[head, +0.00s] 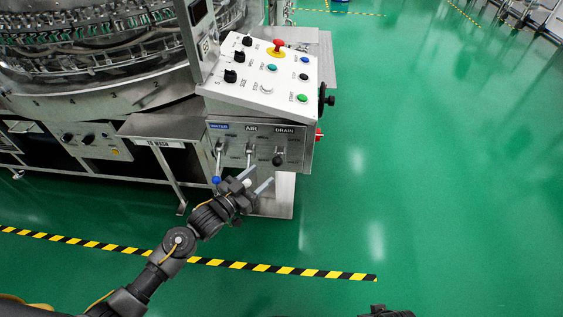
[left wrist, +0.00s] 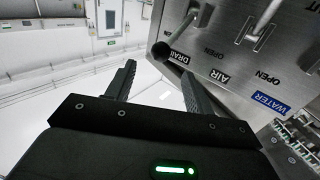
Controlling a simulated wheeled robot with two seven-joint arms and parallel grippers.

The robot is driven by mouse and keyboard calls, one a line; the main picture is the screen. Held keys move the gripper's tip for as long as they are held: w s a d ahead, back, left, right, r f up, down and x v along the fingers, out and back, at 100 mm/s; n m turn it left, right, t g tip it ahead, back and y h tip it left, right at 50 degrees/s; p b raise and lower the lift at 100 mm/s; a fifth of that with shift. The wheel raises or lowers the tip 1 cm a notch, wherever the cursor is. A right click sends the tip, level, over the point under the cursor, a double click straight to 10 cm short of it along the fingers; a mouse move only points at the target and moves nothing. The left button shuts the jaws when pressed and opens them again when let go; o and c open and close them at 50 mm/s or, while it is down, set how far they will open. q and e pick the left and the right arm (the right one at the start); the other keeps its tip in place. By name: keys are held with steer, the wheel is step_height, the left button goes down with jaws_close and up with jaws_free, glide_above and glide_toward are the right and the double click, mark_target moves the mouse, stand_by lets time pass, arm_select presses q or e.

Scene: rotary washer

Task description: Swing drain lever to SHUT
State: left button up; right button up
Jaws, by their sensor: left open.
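The drain lever (head: 278,160) is a short metal rod with a black knob, below the DRAIN label on the grey valve panel (head: 232,136). In the left wrist view its black knob (left wrist: 161,50) overlaps the panel's edge close to the word DRAIN, on the OPEN-label side. My left gripper (head: 261,178) is open and empty, in front of and below the panel. In the left wrist view its fingers (left wrist: 158,70) are spread, with the knob appearing beyond the gap between the tips; I see no contact. My right gripper is not clearly seen.
The water lever with a blue knob (head: 216,180) and the air lever (head: 249,150) are left of the drain lever, close to my left gripper. A sloped control box (head: 262,95) with knobs and buttons sits above. Green floor (head: 430,170) is clear to the right.

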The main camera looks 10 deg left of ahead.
mark_target(279, 160)
arm_select(q)
steer(key=b+x, duration=0.1)
steer(key=x, duration=0.8)
steer(key=shift+w, duration=0.2)
steer(key=shift+x, duration=0.75)
arm_select(e)
steer(key=shift+w+r, duration=0.1)
steer(key=shift+r, duration=1.15)
arm_select(q)
steer(key=shift+c, duration=0.3)
jaws_close()
steer(key=shift+f, duration=0.1)
arm_select(e)
steer(key=shift+f, duration=0.1)
